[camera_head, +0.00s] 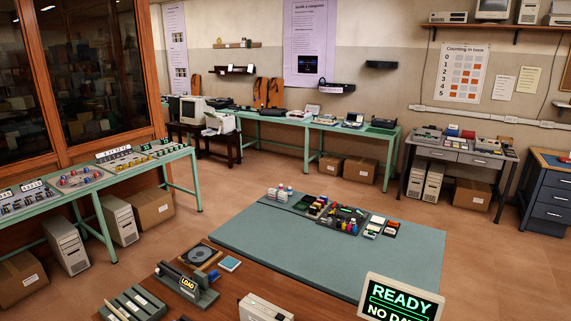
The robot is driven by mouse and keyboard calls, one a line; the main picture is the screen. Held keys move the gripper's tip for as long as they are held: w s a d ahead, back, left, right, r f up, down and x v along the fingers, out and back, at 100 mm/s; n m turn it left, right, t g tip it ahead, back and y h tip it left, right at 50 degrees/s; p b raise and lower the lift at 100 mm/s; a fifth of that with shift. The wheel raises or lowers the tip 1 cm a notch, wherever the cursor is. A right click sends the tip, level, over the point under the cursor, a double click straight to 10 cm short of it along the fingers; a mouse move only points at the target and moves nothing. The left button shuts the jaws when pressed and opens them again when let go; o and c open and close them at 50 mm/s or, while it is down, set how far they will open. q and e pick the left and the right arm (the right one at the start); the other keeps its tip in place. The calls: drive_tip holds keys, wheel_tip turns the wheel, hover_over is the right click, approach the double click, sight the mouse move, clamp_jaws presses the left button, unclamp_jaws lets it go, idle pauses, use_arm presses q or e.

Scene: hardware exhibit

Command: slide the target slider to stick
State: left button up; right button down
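I cannot make out for sure which thing is the target slider or the stick. A dark device labelled LOAD (188,285) stands on the near wooden table (262,281). A grey-green slotted block (133,303) lies to its left, at the bottom edge. Control panels with small knobs, buttons and switches (78,179) lie on the green bench (183,152) at the left; their parts are too small to tell apart. Neither of my grippers is in view.
A green mat (300,246) covers much of the near table, with small coloured parts (333,214) on its far side. A screen (402,299) reads READY, NO DATA. A beige box (264,308) stands at the front. Open floor (490,250) lies right of the table.

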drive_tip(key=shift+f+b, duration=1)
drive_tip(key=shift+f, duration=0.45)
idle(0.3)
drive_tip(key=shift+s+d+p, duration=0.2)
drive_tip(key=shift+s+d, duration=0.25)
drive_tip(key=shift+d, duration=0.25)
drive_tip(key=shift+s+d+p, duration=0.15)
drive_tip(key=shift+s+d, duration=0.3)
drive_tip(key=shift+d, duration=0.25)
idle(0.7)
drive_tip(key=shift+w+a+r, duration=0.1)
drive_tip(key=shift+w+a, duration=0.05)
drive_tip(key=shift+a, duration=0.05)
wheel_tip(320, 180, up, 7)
drive_tip(key=p, duration=0.6)
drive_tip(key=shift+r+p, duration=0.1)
drive_tip(key=shift+p, duration=0.25)
